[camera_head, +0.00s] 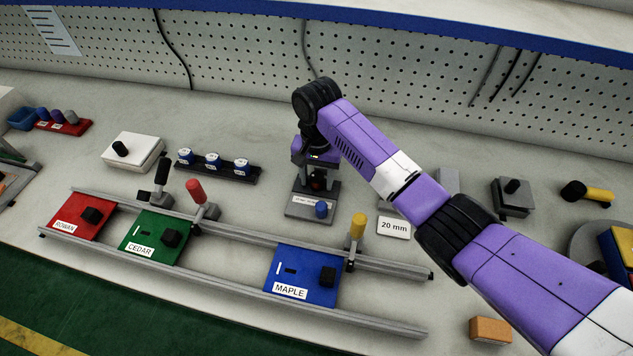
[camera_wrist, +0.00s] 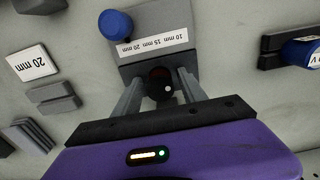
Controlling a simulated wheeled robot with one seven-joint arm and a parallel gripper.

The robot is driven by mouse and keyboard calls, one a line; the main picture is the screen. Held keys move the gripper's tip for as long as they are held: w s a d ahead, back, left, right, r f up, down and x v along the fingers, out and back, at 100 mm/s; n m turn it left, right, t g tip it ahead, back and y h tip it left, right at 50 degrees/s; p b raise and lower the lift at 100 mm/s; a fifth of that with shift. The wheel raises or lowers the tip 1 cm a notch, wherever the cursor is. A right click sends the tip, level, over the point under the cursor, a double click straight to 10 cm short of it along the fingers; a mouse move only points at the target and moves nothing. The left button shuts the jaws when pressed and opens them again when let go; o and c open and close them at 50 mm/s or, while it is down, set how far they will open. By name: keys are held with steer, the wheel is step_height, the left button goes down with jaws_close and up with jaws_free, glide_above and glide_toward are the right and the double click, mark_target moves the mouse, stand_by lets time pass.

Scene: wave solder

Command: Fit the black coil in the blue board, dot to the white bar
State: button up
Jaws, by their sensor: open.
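The blue board (camera_head: 306,292), labelled MAPLE, lies in the rail frame. It carries a white bar (camera_head: 278,268) near its left edge, a dark slot (camera_head: 291,270) beside it and a black block (camera_head: 327,276) at its right. A dark, round-topped part with a white dot, seemingly the black coil (camera_wrist: 163,92), sits at the edge of a grey fixture (camera_wrist: 150,62). My gripper (camera_wrist: 158,84) is open, its fingers on either side of this part; contact cannot be told. In the head view my gripper (camera_head: 318,178) is low over the fixture, hiding much of it.
Red (camera_head: 68,222) and green (camera_head: 138,246) boards share the rails (camera_head: 365,323). Red and yellow (camera_head: 357,227) handled clamps stand along the back rail. A "20 mm" card (camera_head: 394,228) lies right of the fixture. A black rack (camera_head: 240,178) of blue-topped parts stands left.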

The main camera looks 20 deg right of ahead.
mark_target(317, 176)
jaws_close()
steer(key=shift+r+p, duration=1.1)
steer(key=shift+p, duration=0.15)
steer(key=shift+r+p, duration=2.45)
steer(key=shift+p, duration=0.1)
